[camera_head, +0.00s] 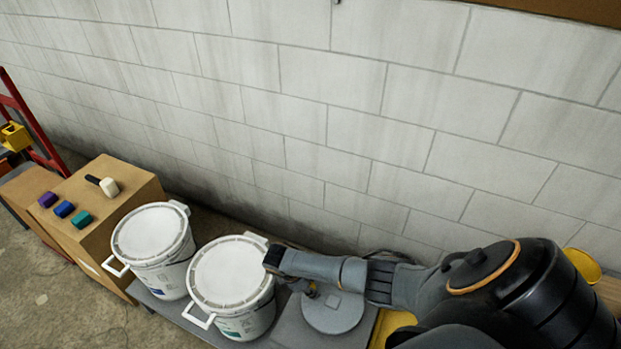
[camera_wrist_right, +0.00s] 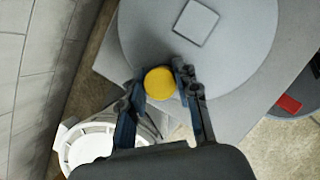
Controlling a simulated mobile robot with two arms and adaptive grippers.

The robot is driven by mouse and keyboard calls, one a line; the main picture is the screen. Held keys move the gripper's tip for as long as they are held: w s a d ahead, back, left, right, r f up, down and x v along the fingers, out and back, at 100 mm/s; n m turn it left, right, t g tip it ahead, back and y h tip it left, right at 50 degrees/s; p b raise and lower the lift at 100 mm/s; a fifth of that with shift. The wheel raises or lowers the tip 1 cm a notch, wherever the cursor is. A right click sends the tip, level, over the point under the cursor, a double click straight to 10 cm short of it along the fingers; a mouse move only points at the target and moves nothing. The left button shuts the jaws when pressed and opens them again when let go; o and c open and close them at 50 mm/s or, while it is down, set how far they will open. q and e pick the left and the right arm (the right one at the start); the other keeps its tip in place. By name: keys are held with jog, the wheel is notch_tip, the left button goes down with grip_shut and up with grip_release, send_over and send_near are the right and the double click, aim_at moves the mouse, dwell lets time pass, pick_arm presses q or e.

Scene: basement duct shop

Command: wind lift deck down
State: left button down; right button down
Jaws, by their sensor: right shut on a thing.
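A grey round wheel (camera_head: 335,315) with a pale square at its hub lies below my right forearm. It fills the top of the right wrist view (camera_wrist_right: 240,55). A round yellow knob (camera_wrist_right: 160,83) stands near its rim. My right gripper (camera_wrist_right: 159,86) is shut on this knob, one finger on each side. In the head view the gripper is mostly hidden by my wrist. A low grey deck (camera_head: 160,305) carries two lidded white buckets, the left one (camera_head: 153,240) and the right one (camera_head: 231,280). My left gripper is not in view.
A cardboard box (camera_head: 125,192) left of the buckets bears purple, blue and teal blocks and a pale-headed tool (camera_head: 109,187). A red frame (camera_head: 30,125) stands at the far left. A block wall (camera_head: 330,110) runs close behind. Bare floor (camera_head: 45,300) shows at lower left.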

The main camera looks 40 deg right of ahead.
jog(key=shift+a+f, duration=0.1)
jog(key=shift+a, duration=0.05)
jog(key=c, duration=1)
grip_release()
jog(key=shift+r, duration=0.2)
jog(key=v, duration=1.1)
jog(key=shift+w+a+r, duration=0.1)
jog(key=shift+a+r, duration=0.1)
jog(key=shift+r, duration=0.1)
